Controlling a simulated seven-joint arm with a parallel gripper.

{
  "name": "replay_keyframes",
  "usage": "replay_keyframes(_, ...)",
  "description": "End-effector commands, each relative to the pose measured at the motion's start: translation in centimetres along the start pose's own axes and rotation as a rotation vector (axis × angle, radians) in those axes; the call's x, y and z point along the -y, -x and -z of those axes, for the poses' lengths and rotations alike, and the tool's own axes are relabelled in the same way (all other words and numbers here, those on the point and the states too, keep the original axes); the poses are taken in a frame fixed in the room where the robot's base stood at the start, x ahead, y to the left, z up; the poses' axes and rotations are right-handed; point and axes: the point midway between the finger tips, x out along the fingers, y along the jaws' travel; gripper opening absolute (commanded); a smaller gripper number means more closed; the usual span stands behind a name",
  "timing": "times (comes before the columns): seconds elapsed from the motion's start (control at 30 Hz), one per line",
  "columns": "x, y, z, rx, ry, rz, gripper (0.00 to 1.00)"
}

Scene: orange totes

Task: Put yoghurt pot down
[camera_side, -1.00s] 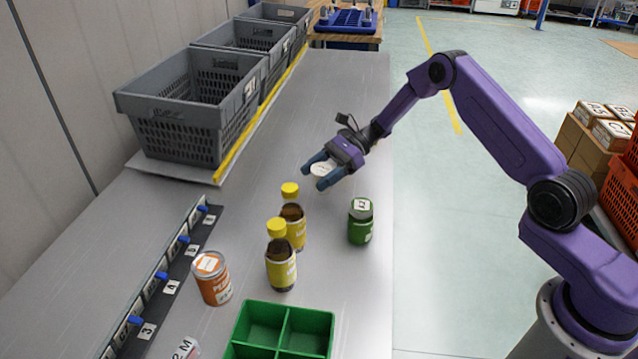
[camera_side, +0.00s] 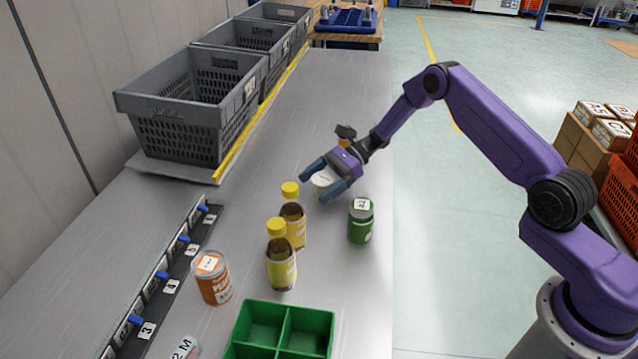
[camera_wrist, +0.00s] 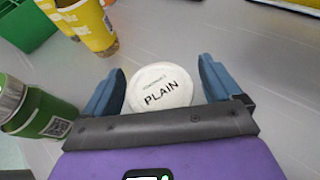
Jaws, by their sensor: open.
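The yoghurt pot (camera_side: 323,181) is white, with a round lid that reads PLAIN in the wrist view (camera_wrist: 160,88). It appears upright on the grey table, just behind the bottles. My gripper (camera_side: 325,180) is open, with its blue fingers on either side of the pot. In the wrist view my gripper (camera_wrist: 160,88) shows a gap between the pot and each finger, wider on the right. The pot's lower part is mostly hidden by the fingers and lid.
Two yellow-capped bottles (camera_side: 281,266) and a green jar (camera_side: 361,224) stand close in front of my gripper. An orange can (camera_side: 212,281) and a green divided box (camera_side: 318,318) are nearer the camera. Grey crates (camera_side: 185,135) line the left. The table behind my gripper is clear.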

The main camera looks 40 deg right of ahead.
Motion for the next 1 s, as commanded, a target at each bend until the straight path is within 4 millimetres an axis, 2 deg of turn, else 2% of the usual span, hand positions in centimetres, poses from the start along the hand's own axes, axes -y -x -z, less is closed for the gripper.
replay_keyframes(0.17, 0.1, 1.1, -0.2, 0.000, 0.000, 0.003, 0.92)
replay_keyframes(0.5, 0.1, 7.6, -0.1, 0.000, 0.000, 0.004, 0.92)
replay_keyframes(0.7, 0.0, 10.6, -0.2, 0.000, 0.001, 0.002, 0.92)
replay_keyframes(0.83, 0.0, 11.7, -0.1, 0.000, -0.001, 0.002, 0.92)
replay_keyframes(1.0, 0.0, 12.1, -0.1, 0.000, -0.001, 0.000, 0.92)
